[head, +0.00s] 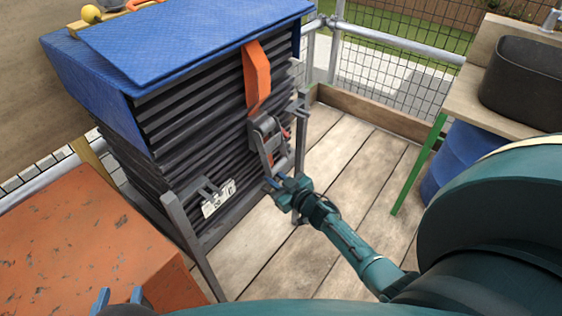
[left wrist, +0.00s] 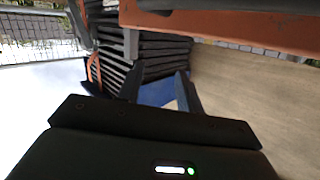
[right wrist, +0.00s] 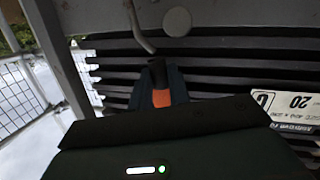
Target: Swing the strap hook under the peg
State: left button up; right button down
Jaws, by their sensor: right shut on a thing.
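An orange strap (head: 257,78) hangs over the front of the dark tile stack, with a grey metal buckle (head: 265,138) below it. My right gripper (head: 276,186) is low in front of the stack, just under the buckle. In the right wrist view its fingers are shut on the strap hook, a bent grey wire (right wrist: 139,30) with a dark sleeve; orange webbing (right wrist: 161,98) shows between the fingers. A round grey end, apparently the peg (right wrist: 177,20), is just right of the hook's bend; I cannot tell whether they touch. My left gripper (head: 119,298) is open and empty at the lower left.
The tile stack (head: 190,130) stands between grey upright posts (head: 190,240) under a blue sheet (head: 190,40). A white label (head: 218,199) is on its front. A rusty orange box (head: 75,240) is at left. A bench (head: 450,100) stands at right. Bare planks (head: 350,170) lie between.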

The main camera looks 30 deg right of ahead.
pick_arm(q)
jog(key=shift+s+a+r+n+g+y+p, duration=0.15)
jog(key=shift+s+n+g+y+p, duration=0.25)
jog(key=shift+g+p, duration=0.5)
pick_arm(e)
jog(key=shift+s+a+m, duration=0.35)
jog(key=shift+a+m, duration=0.35)
jog(key=shift+a, duration=0.05)
pick_arm(q)
jog(key=shift+s+a+r, duration=0.15)
jog(key=shift+r, duration=0.15)
pick_arm(e)
jog(key=shift+s+a+f+m, duration=0.1)
jog(key=shift+s+a+m, duration=0.05)
jog(key=shift+a+m, duration=0.15)
jog(key=shift+a, duration=0.1)
jog(key=c, duration=1.3)
grip_release()
pick_arm(q)
jog(key=shift+n+t, duration=0.4)
jog(key=shift+n, duration=0.5)
jog(key=r+p, duration=0.1)
jog(key=a+r+p, duration=0.1)
jog(key=r+p, duration=0.2)
jog(key=shift+s+a+r, duration=0.35)
jog(key=shift+s+a, duration=0.05)
pick_arm(e)
jog(key=v, duration=1.3)
jog(key=shift+d+r, duration=0.25)
jog(key=shift+r, duration=0.05)
